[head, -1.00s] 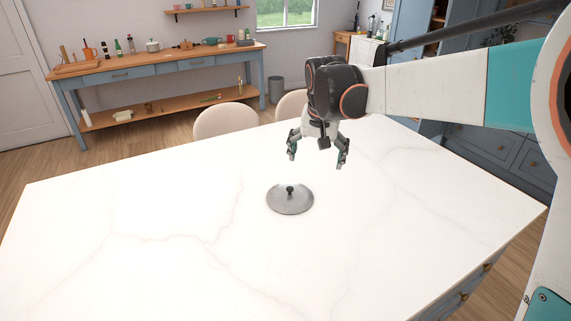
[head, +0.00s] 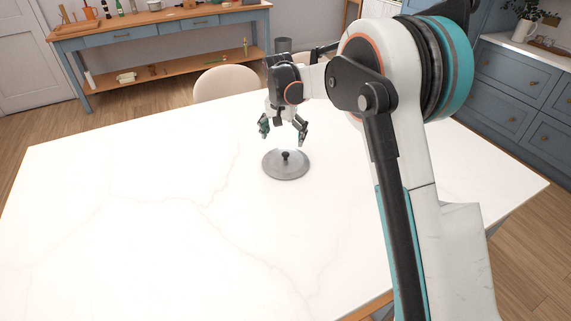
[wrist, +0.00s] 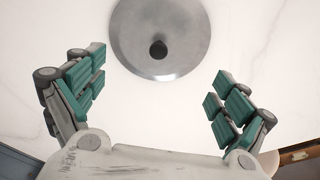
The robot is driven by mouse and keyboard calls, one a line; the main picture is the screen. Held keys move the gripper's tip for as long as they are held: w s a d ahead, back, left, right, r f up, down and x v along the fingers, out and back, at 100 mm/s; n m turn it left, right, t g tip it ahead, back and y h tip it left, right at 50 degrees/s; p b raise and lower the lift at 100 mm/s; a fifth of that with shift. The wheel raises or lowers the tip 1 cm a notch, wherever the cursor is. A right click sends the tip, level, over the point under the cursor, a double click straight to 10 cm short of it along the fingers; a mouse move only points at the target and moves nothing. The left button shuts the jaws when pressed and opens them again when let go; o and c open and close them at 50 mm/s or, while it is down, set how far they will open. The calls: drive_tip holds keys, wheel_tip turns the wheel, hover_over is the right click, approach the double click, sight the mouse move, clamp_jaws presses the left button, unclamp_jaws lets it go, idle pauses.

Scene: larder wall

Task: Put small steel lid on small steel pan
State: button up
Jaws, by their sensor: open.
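The small steel lid (head: 285,166) is a round grey disc with a dark knob on top. It lies flat on the white marble table. My gripper (head: 284,136) is open and empty, a little above the lid and on its far side. In the wrist view the lid (wrist: 160,25) shows at the top, with its knob ahead of and between the fingertips of my gripper (wrist: 158,85). The fingers do not touch it. I do not see a small steel pan that I can make out in any view.
The white marble table (head: 130,220) is bare around the lid. A pale chair (head: 225,83) stands at its far edge. A blue sideboard (head: 150,33) with kitchen things is at the back wall, and blue drawers (head: 520,90) stand at the right.

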sight(286, 154)
drive_tip(key=f+b, duration=0.1)
drive_tip(key=f, duration=0.5)
drive_tip(key=w+f+b, duration=0.1)
drive_tip(key=f, duration=0.1)
drive_tip(key=shift+d+f+b, duration=0.3)
drive_tip(key=shift+f, duration=0.1)
drive_tip(key=shift+s+r, duration=0.1)
clamp_jaws()
